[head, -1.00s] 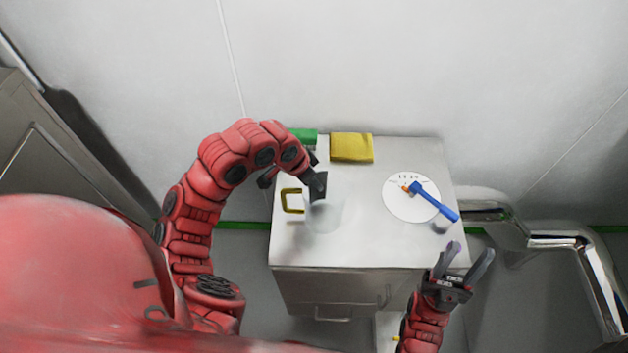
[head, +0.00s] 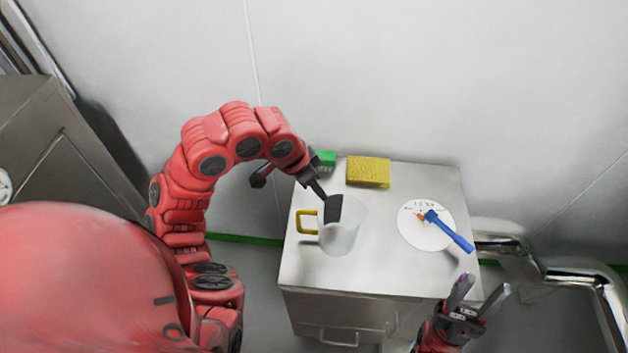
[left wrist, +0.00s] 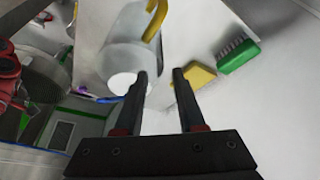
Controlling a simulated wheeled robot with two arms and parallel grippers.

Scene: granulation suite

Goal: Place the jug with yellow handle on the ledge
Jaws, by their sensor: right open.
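The clear jug (head: 345,232) stands upright on the steel cabinet top (head: 385,270). Its yellow handle (head: 300,222) points left. My left gripper (head: 297,193) is open at the jug's back left; in the head view one dark finger overlaps the jug and the other is out to the left. In the left wrist view the jug (left wrist: 118,62) lies beyond my left gripper (left wrist: 160,82), with nothing gripped between the fingers. Whether a finger touches the jug I cannot tell. My right gripper (head: 483,292) is open and empty by the cabinet's front right corner. I cannot identify the ledge.
A yellow sponge (head: 368,171) and a green brush (head: 323,160) lie at the back of the cabinet top. A white disc (head: 415,235) with a blue tool (head: 452,232) across it is on the right. A shiny pipe (head: 545,265) runs right of the cabinet. The front middle is clear.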

